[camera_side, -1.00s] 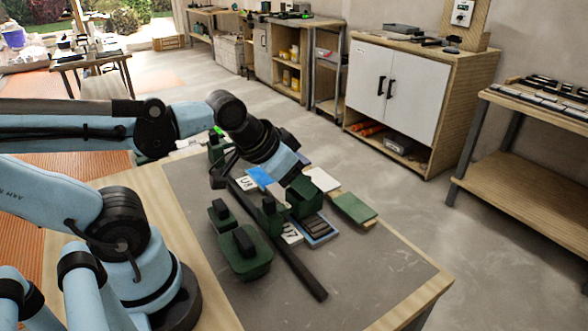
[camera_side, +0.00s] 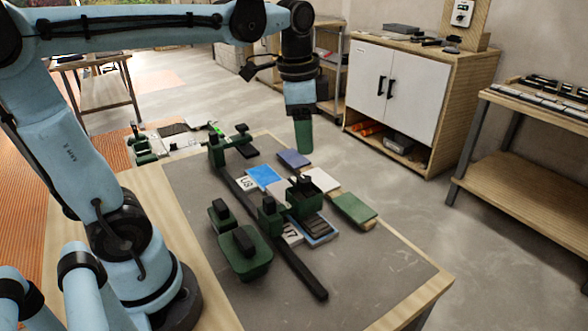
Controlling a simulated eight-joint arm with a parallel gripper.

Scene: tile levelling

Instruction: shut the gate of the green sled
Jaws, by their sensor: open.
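A dark green sled (camera_side: 306,203) with black parts on top sits over the tiles, right of a long dark rail (camera_side: 295,265). A smaller green block (camera_side: 270,219) with a black knob stands beside it on the rail. I cannot make out the sled's gate or how far it stands open. My gripper (camera_side: 304,148) has green fingers that point down. It is raised above the far part of the work, behind the sled in the picture, and apart from it. Nothing shows between its fingers, though the view does not show the gap clearly.
Green blocks with black handles (camera_side: 246,254) stand left of the rail. Another green fixture (camera_side: 232,148) is at the rail's far end. Blue (camera_side: 264,175), white and green tiles (camera_side: 354,208) lie around the sled. The grey mat (camera_side: 375,262) is clear at the front right.

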